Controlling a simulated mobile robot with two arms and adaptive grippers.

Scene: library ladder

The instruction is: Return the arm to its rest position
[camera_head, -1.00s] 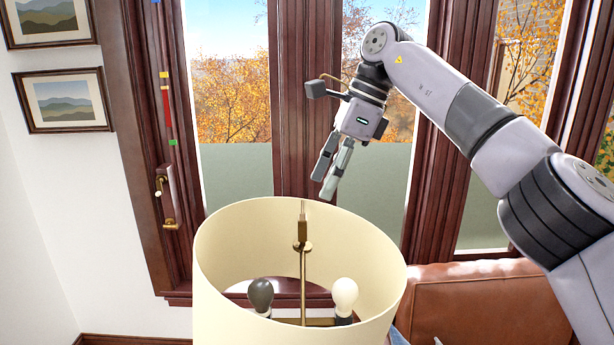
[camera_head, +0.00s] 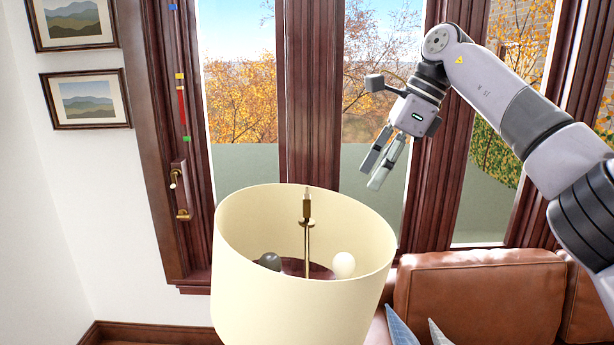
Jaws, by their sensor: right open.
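My right arm (camera_head: 490,85) comes in from the right edge, with its elbow high in front of the windows. My right gripper (camera_head: 372,178) hangs at its end, fingers pointing down and left. It is open and empty, above and to the right of the lamp shade and apart from it. The cream lamp shade (camera_head: 290,290) is open at the top. Inside it are a dark bulb (camera_head: 270,261) on the left and a white bulb (camera_head: 344,265) on the right of a brass rod (camera_head: 307,235). My left gripper is not in view.
A brown leather sofa (camera_head: 480,295) with blue cushions stands at the lower right. Tall windows with dark wood frames (camera_head: 312,100) fill the back. Two framed pictures (camera_head: 85,98) hang on the white left wall. Open air lies between the gripper and the sofa.

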